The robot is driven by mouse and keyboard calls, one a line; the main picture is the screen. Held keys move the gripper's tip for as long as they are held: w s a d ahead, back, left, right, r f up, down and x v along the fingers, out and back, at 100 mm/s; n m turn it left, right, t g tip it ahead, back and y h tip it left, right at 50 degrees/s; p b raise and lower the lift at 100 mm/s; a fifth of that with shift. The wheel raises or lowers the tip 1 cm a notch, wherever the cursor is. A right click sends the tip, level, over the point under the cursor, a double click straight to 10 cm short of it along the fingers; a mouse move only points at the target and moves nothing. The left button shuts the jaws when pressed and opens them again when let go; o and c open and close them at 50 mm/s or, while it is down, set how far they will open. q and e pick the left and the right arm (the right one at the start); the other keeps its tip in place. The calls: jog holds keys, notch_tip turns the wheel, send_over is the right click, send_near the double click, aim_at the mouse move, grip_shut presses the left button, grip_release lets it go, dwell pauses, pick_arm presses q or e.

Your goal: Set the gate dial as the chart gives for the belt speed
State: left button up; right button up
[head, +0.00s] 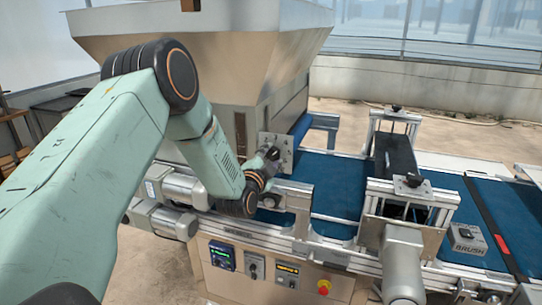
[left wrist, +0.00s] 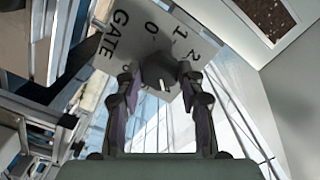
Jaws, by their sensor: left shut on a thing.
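The gate dial's dark knob (left wrist: 158,68) sits between my left gripper's fingers (left wrist: 158,82) in the left wrist view, and they are shut on it. Its light plate (left wrist: 120,45) reads GATE, with 0, 1 and 2 around the knob. A short pale mark shows low on the knob; which number it points to I cannot tell. In the head view my left gripper (head: 268,162) reaches the metal dial plate (head: 283,146) on the hopper's side. The belt speed chart is not identifiable. My right gripper is not in view.
The large metal hopper (head: 230,60) stands above the blue belt (head: 335,175). A front panel holds a green-lit display (head: 222,257), an amber display (head: 287,269), a dial (head: 254,266) and a red button (head: 323,287). A grey BRUSH box (head: 467,239) sits at right.

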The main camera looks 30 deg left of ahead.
pick_arm(q)
jog(key=shift+f, duration=0.1)
jog(key=o, duration=1.2)
jog(key=v, duration=1.2)
jog(key=shift+s+a, duration=0.1)
